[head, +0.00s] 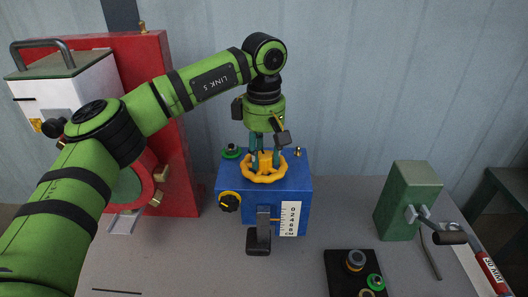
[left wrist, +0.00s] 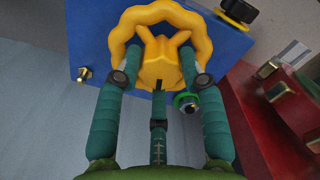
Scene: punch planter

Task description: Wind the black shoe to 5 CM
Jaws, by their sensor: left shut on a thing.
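The blue box (head: 262,205) stands on the table with a yellow handwheel (head: 262,170) on top. My left gripper (head: 266,160) reaches down from above and is shut on the handwheel's raised hub. In the left wrist view the teal fingers (left wrist: 155,85) lie on both sides of the yellow hub (left wrist: 159,62), inside the wheel's rim. The black shoe (head: 258,240) sits on a dark upright slide at the box's front, low and near the table. A white scale (head: 290,219) is beside it, with a thin orange pointer; the exact reading is too small to tell.
A yellow-ringed black knob (head: 230,202) is on the box's front left. A red machine (head: 175,120) stands left. A green block with a crank (head: 408,200) stands right. A black plate (head: 345,285) with round parts lies in front. Grey table is clear between them.

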